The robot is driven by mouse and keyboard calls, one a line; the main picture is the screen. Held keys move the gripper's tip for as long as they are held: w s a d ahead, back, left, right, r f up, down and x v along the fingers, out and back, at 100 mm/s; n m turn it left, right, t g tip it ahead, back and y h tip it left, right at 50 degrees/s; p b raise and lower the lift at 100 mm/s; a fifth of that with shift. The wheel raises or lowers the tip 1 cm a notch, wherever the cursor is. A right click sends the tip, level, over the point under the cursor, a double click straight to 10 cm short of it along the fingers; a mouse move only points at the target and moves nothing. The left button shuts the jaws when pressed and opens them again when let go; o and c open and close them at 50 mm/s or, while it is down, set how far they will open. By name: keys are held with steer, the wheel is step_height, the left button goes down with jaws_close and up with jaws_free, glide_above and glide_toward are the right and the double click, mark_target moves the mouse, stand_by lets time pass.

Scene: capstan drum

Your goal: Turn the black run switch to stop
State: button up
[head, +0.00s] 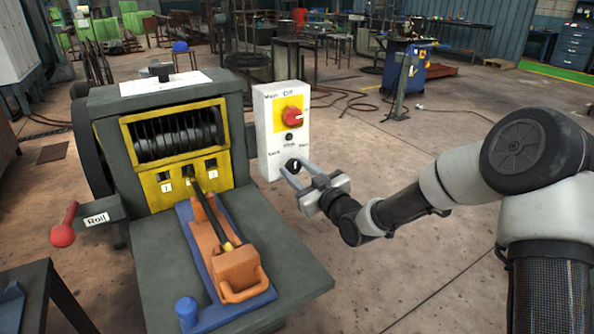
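The black run switch (293,164) is a small round knob with a white mark, low on the front of a white control box (270,148). Its white mark looks roughly upright. Small labels stand to its upper left and upper right, too small to read surely. My gripper (291,170) reaches in from the lower right, with its two grey fingers spread apart, one toward each side of the knob. The knob shows between the fingertips. I cannot tell whether the fingers touch it. The gripper holds nothing else.
Above the switch are a small black button (289,137) and a red rotary switch on a yellow plate (277,116). Left of the box stands the grey drum machine (112,100) with an orange slide (236,268) and a red-knobbed lever (63,235). The floor to the right is mostly open.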

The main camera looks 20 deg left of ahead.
steer(key=shift+o, duration=1.3)
steer(key=shift+d, duration=0.15)
steer(key=p+v, duration=0.2)
steer(key=v, duration=1.5)
steer(key=shift+s, duration=0.2)
